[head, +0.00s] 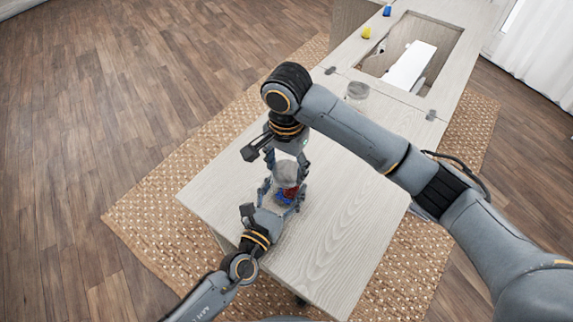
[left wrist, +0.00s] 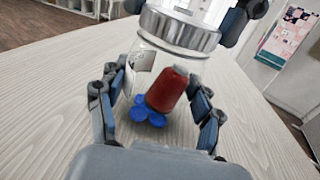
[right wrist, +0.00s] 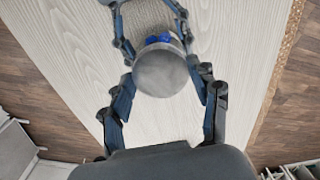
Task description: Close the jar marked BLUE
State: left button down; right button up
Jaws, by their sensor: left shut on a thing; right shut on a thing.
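A clear glass jar (left wrist: 138,82) stands upright on the cabinet top. Inside it are a red spool (left wrist: 167,90) and several blue round pieces (left wrist: 148,113). A pale label (left wrist: 145,60) shows on its side, too small to read. My left gripper (head: 283,194) is shut on the jar's body from the near side. A grey metal lid (right wrist: 165,72) is held by my right gripper (head: 287,166), which points down from above. The lid also shows over the jar's mouth in the left wrist view (left wrist: 178,36). I cannot tell whether it is seated on the rim.
A round glass-like item (head: 357,90) stands on the cabinet top (head: 335,225) further back. A white sewing machine (head: 410,66) lies in the recess. A yellow spool (head: 367,32) and a blue spool (head: 387,11) stand at the far end. The near right of the top is clear.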

jog(key=m, duration=0.4)
jog(key=shift+a+m, duration=0.1)
jog(key=shift+m, duration=0.3)
jog(key=m, duration=1.1)
jog(key=shift+w, duration=0.15)
jog(key=o, duration=0.7)
jog(key=shift+c, duration=0.4)
